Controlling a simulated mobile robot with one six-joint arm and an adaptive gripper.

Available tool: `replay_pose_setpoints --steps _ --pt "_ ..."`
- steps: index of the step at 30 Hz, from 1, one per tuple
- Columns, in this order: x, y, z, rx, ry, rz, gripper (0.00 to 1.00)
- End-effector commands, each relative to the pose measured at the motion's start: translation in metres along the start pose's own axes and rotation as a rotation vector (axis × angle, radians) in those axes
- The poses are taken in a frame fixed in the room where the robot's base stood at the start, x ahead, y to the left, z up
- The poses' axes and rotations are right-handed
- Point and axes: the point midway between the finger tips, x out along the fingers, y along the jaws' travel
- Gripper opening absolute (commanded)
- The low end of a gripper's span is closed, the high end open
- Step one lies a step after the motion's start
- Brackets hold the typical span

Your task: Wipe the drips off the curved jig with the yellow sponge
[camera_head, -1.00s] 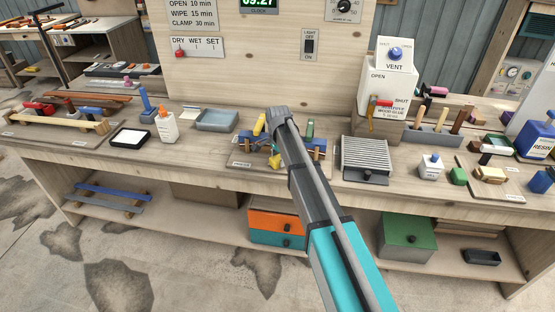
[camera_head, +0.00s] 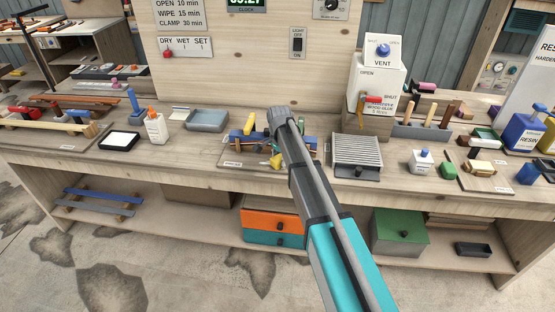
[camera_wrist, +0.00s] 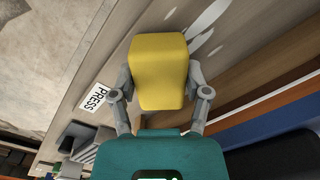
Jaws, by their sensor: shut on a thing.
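In the wrist view my gripper (camera_wrist: 160,88) has its two fingers shut on the sides of the yellow sponge (camera_wrist: 158,70). In the head view the end of my gripper (camera_head: 275,158) is mostly hidden behind my arm, and a small yellow patch there looks like the sponge (camera_head: 275,161). The curved jig (camera_head: 240,141), with blue parts, stands on a board behind and beside it, partly covered by my arm. In the wrist view pale streaks (camera_wrist: 207,26) lie past the sponge; I cannot tell whether they are drips. Contact between sponge and jig cannot be made out.
A PRESS label (camera_wrist: 95,97) lies left of the sponge. A ribbed grey rack (camera_head: 356,150) stands right of the jig, a grey tray (camera_head: 207,121) to its left. A vented glue dispenser (camera_head: 375,85) stands behind the rack. Bench between tray and jig is mostly clear.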

Motion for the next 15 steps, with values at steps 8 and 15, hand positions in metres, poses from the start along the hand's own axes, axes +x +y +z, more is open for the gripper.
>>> replay_pose_setpoints --steps 8,15 --pt "0.000 0.004 -0.003 0.002 0.004 0.005 0.23" --pt "0.000 0.012 -0.011 0.002 0.004 0.004 0.23"
